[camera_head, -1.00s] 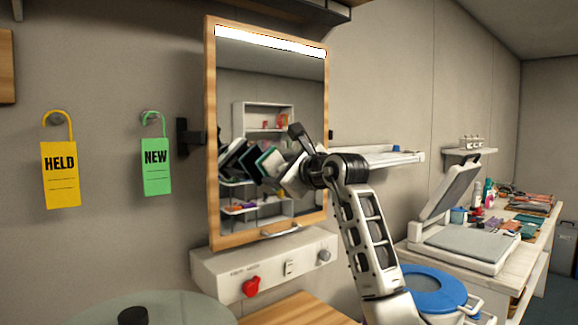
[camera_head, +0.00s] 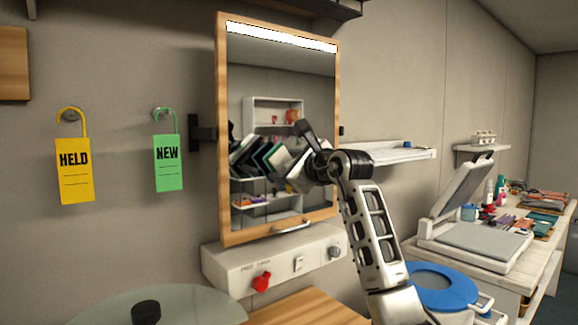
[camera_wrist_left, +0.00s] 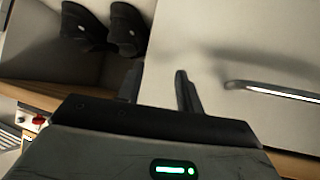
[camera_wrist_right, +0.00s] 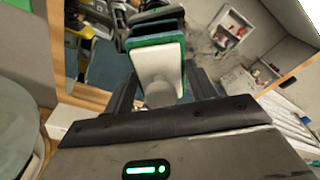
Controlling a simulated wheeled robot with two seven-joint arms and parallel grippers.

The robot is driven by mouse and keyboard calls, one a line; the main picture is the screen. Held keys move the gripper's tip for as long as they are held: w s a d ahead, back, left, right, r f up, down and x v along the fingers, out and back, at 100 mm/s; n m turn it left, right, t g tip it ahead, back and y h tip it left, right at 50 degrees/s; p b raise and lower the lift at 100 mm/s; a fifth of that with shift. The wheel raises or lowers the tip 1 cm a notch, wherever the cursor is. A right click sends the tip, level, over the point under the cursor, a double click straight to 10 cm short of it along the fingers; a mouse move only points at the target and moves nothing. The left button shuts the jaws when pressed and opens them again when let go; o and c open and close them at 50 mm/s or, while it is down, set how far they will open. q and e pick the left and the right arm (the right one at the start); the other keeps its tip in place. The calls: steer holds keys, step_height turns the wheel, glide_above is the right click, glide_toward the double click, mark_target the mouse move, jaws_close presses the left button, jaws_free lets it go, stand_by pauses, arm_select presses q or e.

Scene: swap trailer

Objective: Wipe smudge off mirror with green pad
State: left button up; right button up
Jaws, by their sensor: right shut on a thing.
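The wood-framed mirror (camera_head: 222,190) hangs on the wall, centre in the head view. My right gripper (camera_head: 292,172) is in front of its lower right part. In the right wrist view my right gripper (camera_wrist_right: 162,98) is shut on the grey knob of the green pad (camera_wrist_right: 157,42), which has a pale back and green rim. The pad faces the mirror, with its reflection close beyond it; I cannot tell whether they touch. Faint dark specks show on the glass (camera_wrist_right: 218,38); I cannot tell if they are the smudge. My left gripper (camera_wrist_left: 160,85) looks open and empty.
A white panel with a red knob (camera_head: 262,282) is below the mirror. Yellow HELD (camera_head: 74,172) and green NEW (camera_head: 168,165) tags hang left. A blue-lidded bin (camera_head: 440,285) stands lower right. A silver handle (camera_wrist_left: 275,90) and black boots (camera_wrist_left: 105,28) show near my left gripper.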

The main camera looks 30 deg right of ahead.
mark_target(285, 153)
steer(key=shift+w, duration=0.8)
steer(key=shift+d, duration=5.95)
steer(key=shift+a+b, duration=1.25)
steer(key=shift+a, duration=4.8)
steer(key=shift+d+r+p, duration=0.1)
steer(key=shift+r+p, duration=1.1)
steer(key=shift+r, duration=0.05)
steer(key=shift+w+d+f, duration=0.1)
steer(key=shift+w+d, duration=0.05)
steer(key=shift+d, duration=1.85)
steer(key=shift+w+d, duration=0.2)
steer(key=shift+d, duration=1.75)
steer(key=shift+w+d+f, duration=0.1)
steer(key=shift+w+d, duration=0.05)
steer(key=shift+d, duration=1.85)
steer(key=shift+a, duration=0.1)
